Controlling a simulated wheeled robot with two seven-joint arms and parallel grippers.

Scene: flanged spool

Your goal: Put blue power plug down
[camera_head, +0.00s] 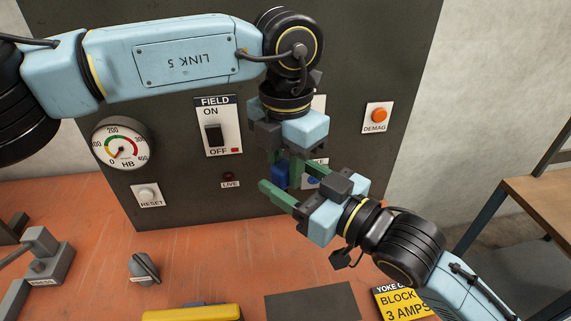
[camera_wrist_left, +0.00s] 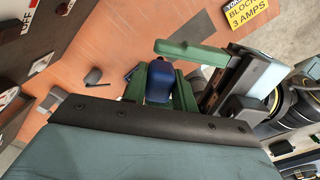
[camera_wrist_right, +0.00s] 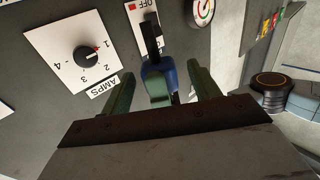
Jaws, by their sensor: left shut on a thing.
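The blue power plug (camera_head: 280,176) is held in the air above the orange bench, in front of the dark panel. My left gripper (camera_head: 284,164) points down and is shut on it. In the left wrist view the plug (camera_wrist_left: 159,80) sits between the two green fingers. My right gripper (camera_head: 279,183) reaches in from the lower right with its green fingers apart. In the right wrist view the plug (camera_wrist_right: 158,73) appears between these fingers, with gaps at both sides. Whether a right finger touches it is unclear.
The dark panel (camera_head: 172,174) carries a gauge (camera_head: 122,143), a field switch (camera_head: 214,132) and an amps dial (camera_wrist_right: 87,55). On the orange bench (camera_head: 90,215) are a grey knob (camera_head: 144,270), a dark mat (camera_head: 313,303), a yellow object (camera_head: 190,313) and a yellow sign (camera_head: 404,303).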

